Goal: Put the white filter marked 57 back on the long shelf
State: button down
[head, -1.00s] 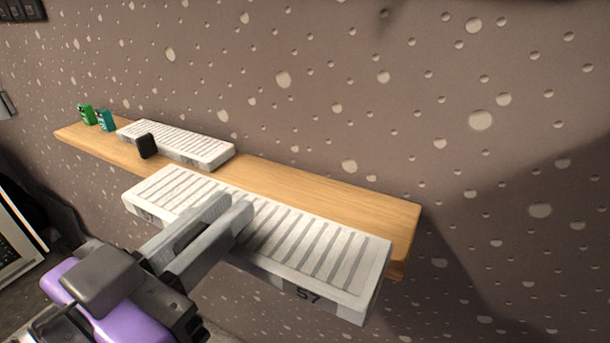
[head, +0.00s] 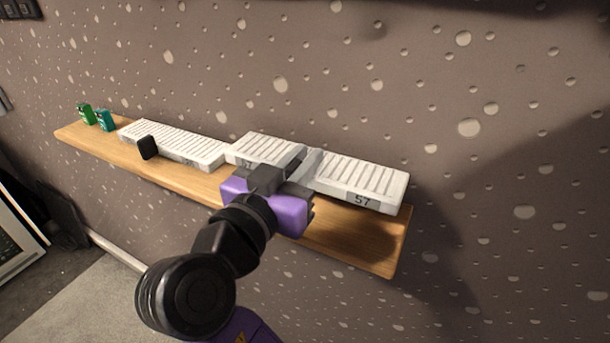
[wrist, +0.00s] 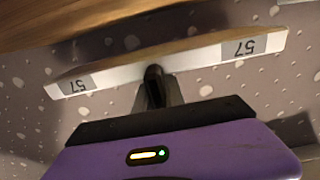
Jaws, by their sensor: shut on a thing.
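The white filter marked 57 (head: 362,185) is a long flat slatted block, held level at the right part of the long wooden shelf (head: 345,238), near the wall. My gripper (head: 300,160) is shut on its middle from the front. In the wrist view the filter's front edge (wrist: 200,58) shows two labels reading 57, upside down, with the gripper fingers (wrist: 155,90) at its middle. The filter seems to be slightly above the shelf, with a shadow beneath its right end; I cannot tell whether any part touches.
Another white slatted filter (head: 175,142) lies on the shelf to the left, close to the held one's left end. A small black block (head: 147,147) stands before it. A green box (head: 86,114) and a teal box (head: 105,120) stand at the shelf's far left.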

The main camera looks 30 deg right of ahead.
notch_tip(320, 180, down, 4)
jog(key=shift+r+p, duration=0.25)
jog(key=shift+p, duration=0.15)
jog(key=shift+w+d+f, duration=0.1)
jog(key=shift+d+f, duration=0.05)
jog(key=shift+f, duration=0.2)
jog(key=shift+f, duration=0.25)
jog(key=c, duration=1.4)
grip_release()
jog(key=shift+r, duration=0.2)
